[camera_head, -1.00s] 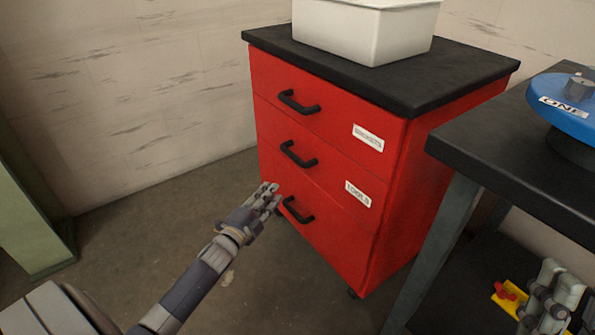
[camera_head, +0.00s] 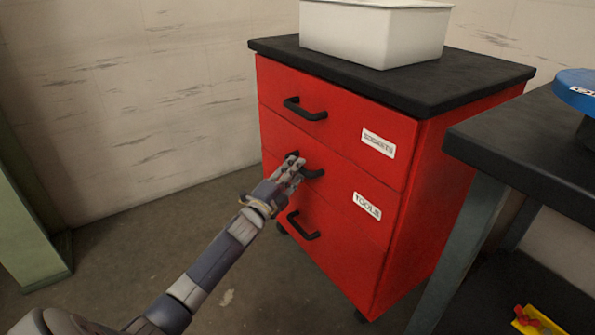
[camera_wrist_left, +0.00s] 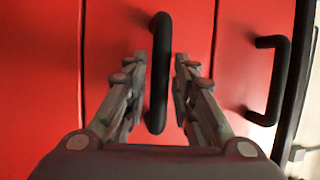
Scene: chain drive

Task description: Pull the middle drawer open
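The red cabinet (camera_head: 335,240) has three drawers with black bar handles. The middle drawer (camera_head: 335,185) is shut and has a label reading TOOLS (camera_head: 367,206). Its handle (camera_head: 314,174) is partly hidden by my left gripper (camera_head: 294,163) in the head view. In the left wrist view, the handle (camera_wrist_left: 159,75) stands between the two fingers of my left gripper (camera_wrist_left: 160,75), one on each side. The fingers are open, with a visible gap on both sides of the bar. My right gripper is not in view.
The top drawer handle (camera_head: 305,109) is just above my left gripper, and the bottom one (camera_head: 302,226) below. A white bin (camera_head: 375,35) stands on the black cabinet top. A dark table (camera_head: 530,150) stands at right. Floor in front of the cabinet is clear.

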